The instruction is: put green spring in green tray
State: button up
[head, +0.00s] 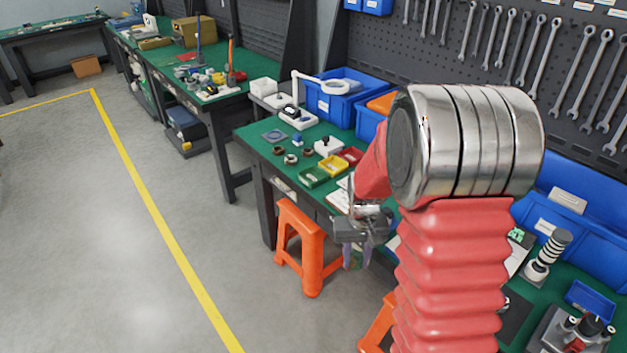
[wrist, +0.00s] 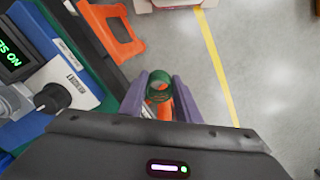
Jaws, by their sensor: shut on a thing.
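The green spring (wrist: 158,87) is a short coil held between the two purple fingers of my gripper (wrist: 158,97) in the wrist view. In the head view my gripper (head: 356,256) points down beyond the table's front edge, above the floor, and the spring is barely visible there. The green tray (head: 313,178) is a small open box on the green workbench, up and to the left of my gripper. It is the front-left one in a row with a yellow tray (head: 333,166) and a red tray (head: 350,155).
An orange stool (head: 299,245) stands on the floor just left of my gripper, close to the workbench. Small rings and parts lie left of the trays. Blue bins (head: 338,103) stand behind them. The floor to the left is clear.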

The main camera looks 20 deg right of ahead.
jog(key=w+a+f+n, duration=0.1)
jog(key=w+a+f, duration=0.1)
jog(key=a, duration=0.4)
jog(key=w+a+f+n, duration=0.1)
jog(key=w+a+f, duration=0.2)
jog(key=a+f, duration=0.2)
jog(key=shift+w+a+n, duration=0.25)
jog(key=shift+a+n, duration=0.05)
jog(key=shift+a, duration=0.2)
jog(key=shift+s, duration=0.15)
